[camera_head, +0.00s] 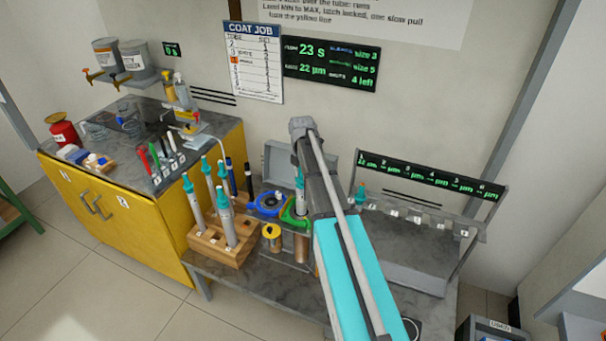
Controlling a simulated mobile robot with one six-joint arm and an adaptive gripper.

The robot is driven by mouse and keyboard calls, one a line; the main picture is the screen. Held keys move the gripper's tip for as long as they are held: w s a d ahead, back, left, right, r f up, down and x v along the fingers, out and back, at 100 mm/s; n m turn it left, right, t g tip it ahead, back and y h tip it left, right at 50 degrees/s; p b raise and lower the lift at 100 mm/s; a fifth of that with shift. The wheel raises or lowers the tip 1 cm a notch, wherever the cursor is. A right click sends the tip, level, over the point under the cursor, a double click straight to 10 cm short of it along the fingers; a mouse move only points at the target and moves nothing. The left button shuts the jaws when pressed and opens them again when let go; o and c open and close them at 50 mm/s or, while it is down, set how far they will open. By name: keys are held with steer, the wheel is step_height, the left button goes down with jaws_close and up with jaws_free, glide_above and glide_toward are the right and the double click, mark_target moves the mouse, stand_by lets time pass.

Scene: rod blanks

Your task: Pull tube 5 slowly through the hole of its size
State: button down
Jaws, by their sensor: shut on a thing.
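My gripper (298,164) is at the far end of my arm, mostly hidden behind its links. It appears shut on a pale tube (300,200) with a teal top, standing upright at the green ring (289,214). I cannot read a number on this tube, nor see the hole around it. A blue ring (267,204) lies just left of the green one. Several teal-topped tubes (229,227) stand in a wooden block (213,249) on the left. The wall display (332,65) reads 23 s, 22 µm, size 3, size 5 and 4 left.
A slotted rack (420,222) with a numbered display stands at the right, with one teal-topped tube (361,194) at its left end. A gold-coloured pot (271,236) is before the rings. The yellow cabinet (140,232) on the left carries bottles and pens.

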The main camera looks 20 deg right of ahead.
mark_target(302, 195)
steer(key=shift+f+b, duration=0.7)
steer(key=shift+f, duration=0.2)
steer(key=shift+f+b, duration=4.4)
steer(key=shift+r, duration=0.15)
steer(key=shift+r+p, duration=5.35)
steer(key=shift+p, duration=0.1)
